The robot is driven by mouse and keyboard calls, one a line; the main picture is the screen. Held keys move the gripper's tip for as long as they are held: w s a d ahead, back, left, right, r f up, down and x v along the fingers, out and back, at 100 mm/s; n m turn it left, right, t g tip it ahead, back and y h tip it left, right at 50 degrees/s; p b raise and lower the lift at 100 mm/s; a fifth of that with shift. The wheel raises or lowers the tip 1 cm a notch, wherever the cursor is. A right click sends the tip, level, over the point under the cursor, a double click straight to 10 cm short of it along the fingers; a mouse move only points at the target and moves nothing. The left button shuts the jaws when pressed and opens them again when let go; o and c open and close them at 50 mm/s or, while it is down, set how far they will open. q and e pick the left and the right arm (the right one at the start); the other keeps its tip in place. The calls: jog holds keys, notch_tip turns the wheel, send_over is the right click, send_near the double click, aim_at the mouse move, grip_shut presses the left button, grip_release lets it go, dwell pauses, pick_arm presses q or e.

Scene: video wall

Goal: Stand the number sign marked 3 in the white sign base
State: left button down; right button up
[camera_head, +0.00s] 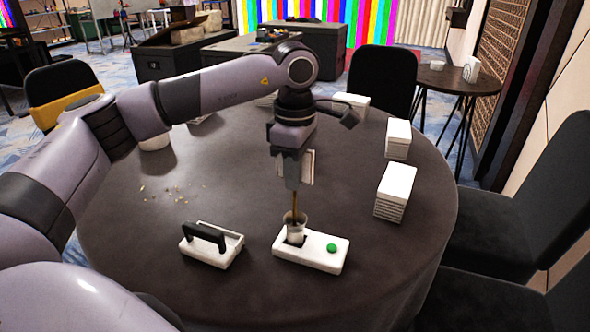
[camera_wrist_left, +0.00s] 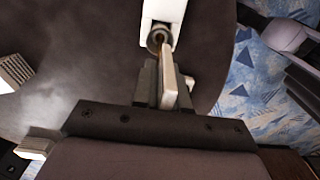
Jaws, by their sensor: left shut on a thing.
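My left gripper (camera_head: 297,184) points down over the near part of the round dark table. It is shut on a white flat piece (camera_head: 308,168), which I take for the number sign; no digit shows on its visible side. A thin brown stem (camera_head: 295,208) runs down below the fingers into a small pale cup (camera_head: 295,224). The cup stands at the left end of a white block (camera_head: 312,259) with a dark square and a green dot, seemingly the sign base. In the left wrist view the fingers (camera_wrist_left: 160,90) hold the white piece (camera_wrist_left: 169,78) just short of the cup (camera_wrist_left: 158,40). My right gripper is not in view.
A white tray with a black handle (camera_head: 208,238) lies left of the block. White stacks (camera_head: 396,190) stand at the right of the table (camera_head: 350,215). Crumbs (camera_head: 170,192) lie at the left. Black chairs (camera_head: 383,85) surround the table.

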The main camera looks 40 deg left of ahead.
pick_arm(q)
jog(key=shift+f, duration=0.3)
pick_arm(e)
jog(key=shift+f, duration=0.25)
pick_arm(q)
jog(key=c, duration=1.1)
grip_release()
jog(key=shift+r, duration=0.5)
notch_tip(320, 180, up, 6)
jog(key=shift+f, duration=0.1)
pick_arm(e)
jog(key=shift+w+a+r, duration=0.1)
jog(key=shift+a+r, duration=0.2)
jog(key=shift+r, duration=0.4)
pick_arm(q)
jog(key=shift+r, duration=0.25)
